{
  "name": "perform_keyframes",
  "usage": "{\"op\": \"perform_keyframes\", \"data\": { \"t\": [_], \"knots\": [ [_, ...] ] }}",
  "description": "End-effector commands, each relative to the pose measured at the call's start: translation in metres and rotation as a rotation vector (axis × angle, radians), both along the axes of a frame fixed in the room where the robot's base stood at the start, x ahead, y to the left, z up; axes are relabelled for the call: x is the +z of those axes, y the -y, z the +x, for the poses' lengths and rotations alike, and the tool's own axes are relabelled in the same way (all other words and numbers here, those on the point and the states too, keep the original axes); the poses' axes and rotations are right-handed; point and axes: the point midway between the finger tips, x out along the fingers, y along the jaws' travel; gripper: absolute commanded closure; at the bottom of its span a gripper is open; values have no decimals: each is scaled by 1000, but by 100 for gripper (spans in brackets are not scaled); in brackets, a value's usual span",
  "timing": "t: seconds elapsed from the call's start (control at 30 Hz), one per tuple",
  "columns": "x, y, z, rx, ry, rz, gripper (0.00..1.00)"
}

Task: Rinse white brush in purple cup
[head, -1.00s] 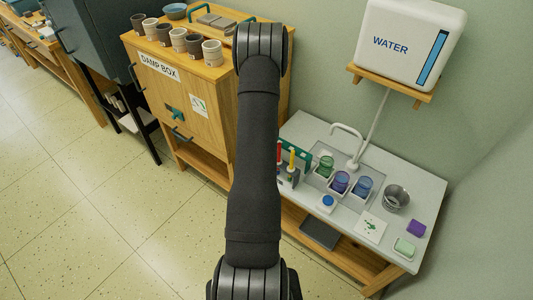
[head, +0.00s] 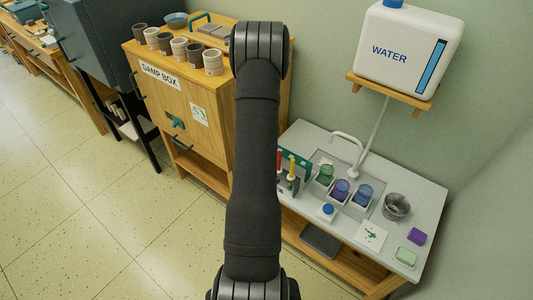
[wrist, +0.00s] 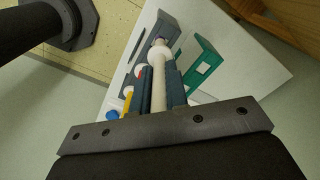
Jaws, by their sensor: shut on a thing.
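My gripper (wrist: 160,72) shows in the wrist view, its dark fingers shut around the white brush (wrist: 158,60). The brush points away from the wrist toward a grey holder block (wrist: 163,24); I cannot tell whether its end is inside the block or above it. In the head view my arm hides the gripper and the white brush. The purple cup (head: 340,189) stands in the middle of a row on the white sink table, between a green cup (head: 325,175) and a blue cup (head: 363,194), right of the arm.
Red and yellow brushes (head: 291,168) stand close beside my arm, near a green bracket (wrist: 203,66). A faucet (head: 349,150) rises behind the cups. A blue-topped jar (head: 327,211) stands in front, a metal bucket (head: 396,207) to the right. A water tank (head: 410,48) sits above.

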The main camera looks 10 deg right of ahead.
Motion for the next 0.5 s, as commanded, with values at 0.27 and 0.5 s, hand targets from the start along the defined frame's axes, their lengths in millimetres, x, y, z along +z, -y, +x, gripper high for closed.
{"op": "perform_keyframes", "data": {
  "t": [0.27, 0.5],
  "knots": [
    [47, 0, 0, 0, 0, -1, 100],
    [58, 0, -1, 0, -2, 0, 100]
  ]
}}
